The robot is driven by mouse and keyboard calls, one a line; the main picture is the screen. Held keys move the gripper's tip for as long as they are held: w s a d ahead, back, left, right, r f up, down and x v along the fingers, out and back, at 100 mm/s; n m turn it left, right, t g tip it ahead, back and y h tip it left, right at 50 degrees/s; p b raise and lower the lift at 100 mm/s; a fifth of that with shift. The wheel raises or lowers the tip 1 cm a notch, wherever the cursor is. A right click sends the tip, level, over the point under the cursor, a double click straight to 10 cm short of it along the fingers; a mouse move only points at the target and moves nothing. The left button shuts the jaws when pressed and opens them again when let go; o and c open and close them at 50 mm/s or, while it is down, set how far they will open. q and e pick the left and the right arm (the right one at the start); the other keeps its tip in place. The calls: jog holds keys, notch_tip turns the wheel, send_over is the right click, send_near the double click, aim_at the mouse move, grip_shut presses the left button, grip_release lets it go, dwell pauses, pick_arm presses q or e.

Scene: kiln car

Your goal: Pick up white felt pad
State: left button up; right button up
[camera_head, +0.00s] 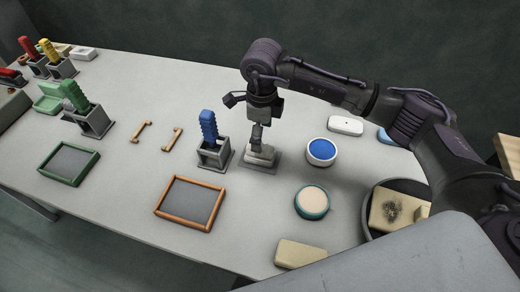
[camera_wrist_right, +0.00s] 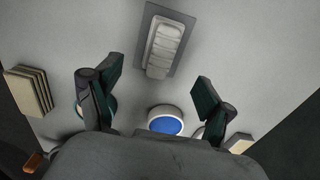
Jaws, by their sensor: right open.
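A white rounded pad (camera_head: 345,125), which looks like the white felt pad, lies flat on the table to the right of my right gripper and behind the blue-topped round pot. A small dark mark shows on its top. My right gripper (camera_head: 258,130) points down above a pale ridged block (camera_head: 261,154) on a grey plate. In the wrist view, my right gripper (camera_wrist_right: 155,88) is open with nothing between its fingers. The ridged block (camera_wrist_right: 163,48) lies ahead of the fingertips there. I cannot pick out the white pad clearly in that view. My left gripper does not show.
The blue-topped pot (camera_head: 321,152) and a teal-rimmed pot (camera_head: 312,203) stand right of the gripper. A blue handle in a grey holder (camera_head: 213,153) is close on the left. A round bin (camera_head: 376,235) stands at the right, beneath my arm. A beige block (camera_head: 300,254) lies at the front edge.

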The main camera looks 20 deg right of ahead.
notch_tip(320, 180, down, 3)
jog(key=shift+w+r, duration=0.1)
jog(key=shift+r, duration=0.1)
jog(key=shift+f, duration=0.25)
notch_tip(320, 180, down, 4)
jog(key=shift+a+f+p, duration=0.1)
jog(key=shift+a+p, duration=0.05)
jog(key=shift+p, duration=0.75)
jog(key=shift+w+f, duration=0.1)
jog(key=shift+f, duration=0.4)
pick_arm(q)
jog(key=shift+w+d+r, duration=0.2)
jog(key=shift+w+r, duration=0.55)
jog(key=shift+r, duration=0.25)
pick_arm(e)
jog(key=shift+c, duration=1.1)
jog(key=c, duration=1.1)
